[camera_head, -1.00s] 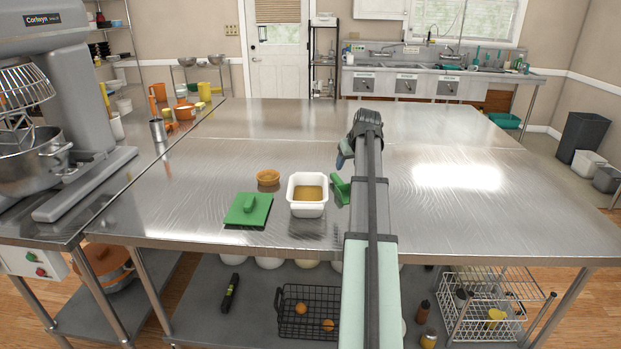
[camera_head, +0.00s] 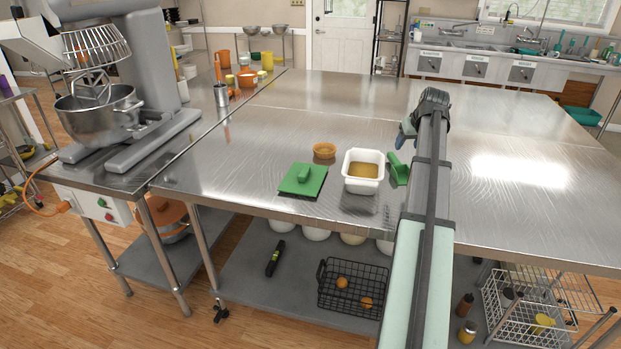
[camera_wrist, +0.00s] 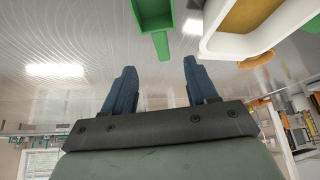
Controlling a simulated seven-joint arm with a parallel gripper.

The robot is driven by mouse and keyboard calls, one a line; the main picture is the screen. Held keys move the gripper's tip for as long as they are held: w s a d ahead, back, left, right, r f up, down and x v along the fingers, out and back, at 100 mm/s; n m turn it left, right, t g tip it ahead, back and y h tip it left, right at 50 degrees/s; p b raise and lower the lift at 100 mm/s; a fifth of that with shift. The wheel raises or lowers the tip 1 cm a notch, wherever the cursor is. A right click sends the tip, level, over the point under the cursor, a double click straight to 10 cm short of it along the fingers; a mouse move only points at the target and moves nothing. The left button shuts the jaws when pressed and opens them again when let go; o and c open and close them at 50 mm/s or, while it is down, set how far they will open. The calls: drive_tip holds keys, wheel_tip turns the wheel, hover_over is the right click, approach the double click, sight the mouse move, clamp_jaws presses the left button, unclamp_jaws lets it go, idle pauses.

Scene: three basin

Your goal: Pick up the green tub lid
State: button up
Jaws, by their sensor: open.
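The green tub lid (camera_head: 303,179) is a flat square with a raised grip on top. It lies on the steel table, left of a white tub (camera_head: 363,184) holding something amber. A sliver of green at the top right corner of the wrist view may be the lid. My gripper (camera_head: 405,133) is right of the tub and above the table, well apart from the lid. In the wrist view its two blue fingers (camera_wrist: 160,78) are spread with nothing between them.
A green scoop (camera_head: 398,169) lies just right of the tub and shows in the wrist view (camera_wrist: 153,14). A small orange-brown bowl (camera_head: 324,150) sits behind the lid. A stand mixer (camera_head: 140,80) stands at the left.

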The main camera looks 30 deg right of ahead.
drive_tip(key=shift+a, duration=0.1)
drive_tip(key=w+a+r+n, duration=0.15)
drive_tip(key=w+a, duration=0.45)
drive_tip(key=a, duration=0.6)
drive_tip(key=w+a+r+n+y, duration=0.15)
drive_tip(key=w+a, duration=0.45)
drive_tip(key=a, duration=0.6)
drive_tip(key=w+a+r+n, duration=0.1)
drive_tip(key=w+a+n, duration=0.3)
drive_tip(key=a, duration=0.8)
drive_tip(key=m+g+h, duration=0.2)
drive_tip(key=m+h, duration=0.1)
drive_tip(key=m, duration=0.8)
approach(304, 171)
drive_tip(key=x, duration=0.3)
drive_tip(key=shift+w+f+y, duration=0.2)
drive_tip(key=shift+w+y, duration=0.05)
drive_tip(key=shift+w, duration=0.05)
drive_tip(key=shift+s+d+x, duration=0.1)
drive_tip(key=shift+s+x, duration=0.05)
drive_tip(key=shift+x, duration=1.2)
drive_tip(key=shift+s+d+x, duration=0.1)
drive_tip(key=shift+x, duration=1.2)
clamp_jaws()
